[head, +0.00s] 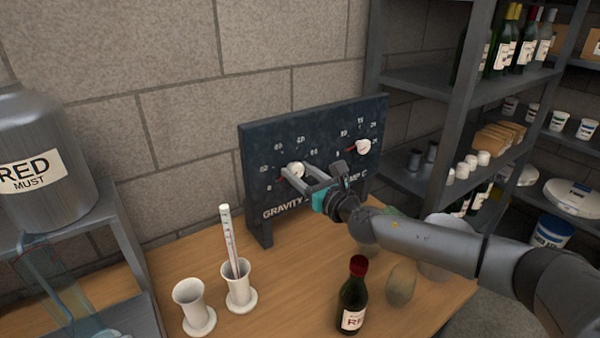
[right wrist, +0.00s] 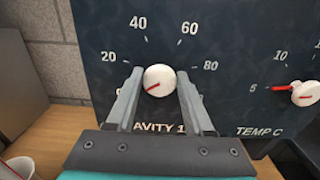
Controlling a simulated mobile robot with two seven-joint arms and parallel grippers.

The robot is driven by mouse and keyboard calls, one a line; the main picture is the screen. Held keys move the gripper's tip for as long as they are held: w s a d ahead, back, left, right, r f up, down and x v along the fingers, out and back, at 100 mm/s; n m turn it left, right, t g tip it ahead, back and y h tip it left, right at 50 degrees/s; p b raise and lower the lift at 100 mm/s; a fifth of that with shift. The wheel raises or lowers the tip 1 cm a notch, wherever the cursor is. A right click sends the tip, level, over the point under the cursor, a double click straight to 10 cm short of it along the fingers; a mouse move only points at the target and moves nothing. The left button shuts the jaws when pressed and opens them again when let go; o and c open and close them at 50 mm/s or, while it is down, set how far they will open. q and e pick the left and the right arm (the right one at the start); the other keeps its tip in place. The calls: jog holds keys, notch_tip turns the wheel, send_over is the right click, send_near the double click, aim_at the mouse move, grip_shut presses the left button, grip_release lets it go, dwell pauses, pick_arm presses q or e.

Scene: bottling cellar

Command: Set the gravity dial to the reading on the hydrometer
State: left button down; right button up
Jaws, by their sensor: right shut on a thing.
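The gravity dial is a white knob (head: 297,168) with a red pointer, on the left of a dark panel (head: 258,143). It also shows in the right wrist view (right wrist: 160,78), where its pointer aims down-left, below the 20 mark. My right gripper (head: 306,177) is shut on this knob, one finger on each side, as the right wrist view (right wrist: 158,92) shows. The hydrometer (head: 228,232) stands upright, leaning slightly, in a white cylinder (head: 239,296) on the wooden table. Its scale is too small to read. My left gripper is not in view.
The temperature knob (head: 363,147) sits right of the gravity dial, its pointer near 5. A steel tank (head: 40,165) is left; shelves (head: 425,80) are right.

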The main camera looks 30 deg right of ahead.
jog(key=shift+m, duration=0.4)
grip_shut()
jog(key=m, duration=0.3)
jog(key=shift+m+b, duration=0.3)
jog(key=shift+m, duration=0.1)
jog(key=m, duration=0.4)
jog(key=shift+d+m, duration=0.15)
jog(key=shift+m, duration=0.15)
jog(key=m+p, duration=0.1)
jog(key=m, duration=0.3)
jog(key=shift+f+p, duration=0.1)
jog(key=shift+p, duration=0.3)
jog(key=m+p, duration=0.2)
jog(key=m, duration=0.4)
jog(key=shift+f, duration=0.1)
jog(key=shift+m+p, duration=0.35)
jog(key=shift+m, duration=0.05)
jog(key=o, duration=1.2)
grip_release()
jog(key=shift+o, duration=0.2)
